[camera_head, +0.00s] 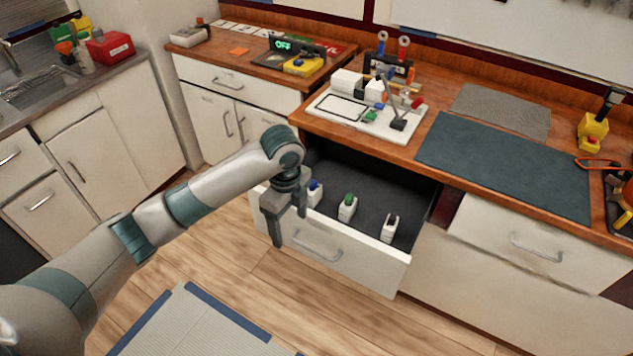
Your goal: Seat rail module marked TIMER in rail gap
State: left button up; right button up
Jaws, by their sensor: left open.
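An open drawer (375,257) holds three small white modules in a row: one with a blue top (315,193), one with a green top (348,208) and one with a dark front (389,228). Their markings are too small to read, so I cannot tell which is TIMER. My left gripper (289,228) is open and empty, pointing down at the drawer's left front, left of the blue-topped module. A white board (385,130) on the counter carries white blocks (357,86) and a small lever; I cannot make out the rail gap. My right gripper is out of view.
A dark mat (505,165) and a grey mat (500,108) lie on the counter to the right. A yellow tool (592,130) stands at the far right. The drawer's rear is bare.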

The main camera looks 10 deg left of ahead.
aim_at(346, 97)
jog(key=i, duration=0.9)
